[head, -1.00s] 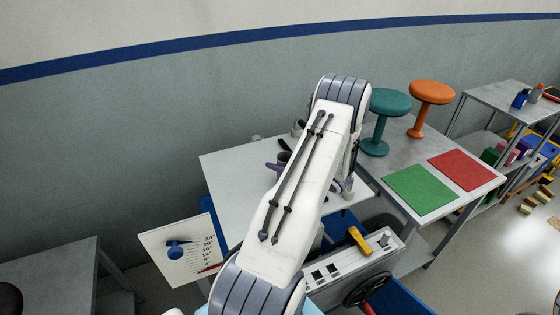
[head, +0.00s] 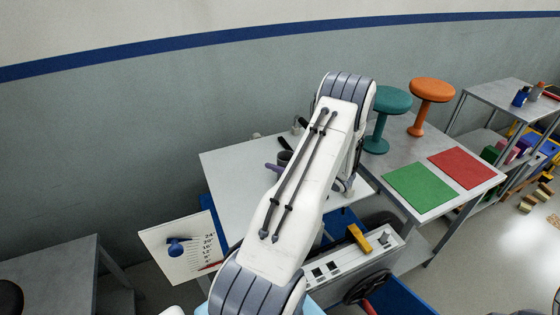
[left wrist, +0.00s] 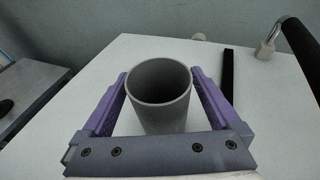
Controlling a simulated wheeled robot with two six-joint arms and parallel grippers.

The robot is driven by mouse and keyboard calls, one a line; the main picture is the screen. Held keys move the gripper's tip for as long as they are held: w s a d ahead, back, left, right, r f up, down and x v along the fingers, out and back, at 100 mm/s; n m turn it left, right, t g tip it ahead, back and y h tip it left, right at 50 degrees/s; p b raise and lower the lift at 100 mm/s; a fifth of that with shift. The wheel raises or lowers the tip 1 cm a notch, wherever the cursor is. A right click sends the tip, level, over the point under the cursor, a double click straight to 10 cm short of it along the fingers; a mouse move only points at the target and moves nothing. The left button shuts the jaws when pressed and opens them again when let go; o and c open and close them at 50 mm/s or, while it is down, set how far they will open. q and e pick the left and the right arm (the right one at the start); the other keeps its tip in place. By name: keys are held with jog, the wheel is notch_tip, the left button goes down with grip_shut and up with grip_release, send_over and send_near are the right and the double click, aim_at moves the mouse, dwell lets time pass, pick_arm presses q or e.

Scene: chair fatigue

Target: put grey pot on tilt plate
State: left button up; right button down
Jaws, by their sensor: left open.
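The grey pot (left wrist: 160,98) is an open-topped cylinder. It stands upright on a white plate (left wrist: 80,112) in the left wrist view, which looks like the tilt plate. In the head view the pot (head: 285,157) is partly hidden by my arm, and the white plate (head: 230,185) lies beside a degree scale. My left gripper (left wrist: 160,76) is open, with one purple finger on each side of the pot. A narrow gap shows at the right finger; contact at the left finger cannot be told. My right gripper is not in view.
A black bar (left wrist: 227,82) and a grey post (left wrist: 265,48) are on the plate near the pot. A scale panel (head: 182,247) with a blue knob hangs at the left. Teal (head: 386,120) and orange (head: 430,100) stools stand on the table at the right.

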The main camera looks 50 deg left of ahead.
pick_arm(q)
jog(key=b+v, duration=0.1)
jog(key=v, duration=1)
jog(key=shift+b, duration=0.4)
jog(key=s+d+r+n+h, duration=0.3)
jog(key=s+d+h, duration=0.2)
jog(key=d, duration=0.8)
jog(key=s+d+r+n+t+h, duration=0.1)
jog(key=s+d+r+n+h, duration=0.2)
jog(key=s+d, duration=0.6)
jog(key=s+d+r+n+h, duration=0.3)
jog(key=s+d+h, duration=0.4)
jog(key=d, duration=1)
jog(key=shift+s+d+n+t+h, duration=0.2)
jog(key=shift+s+n+t+h, duration=0.1)
jog(key=shift+s, duration=0.25)
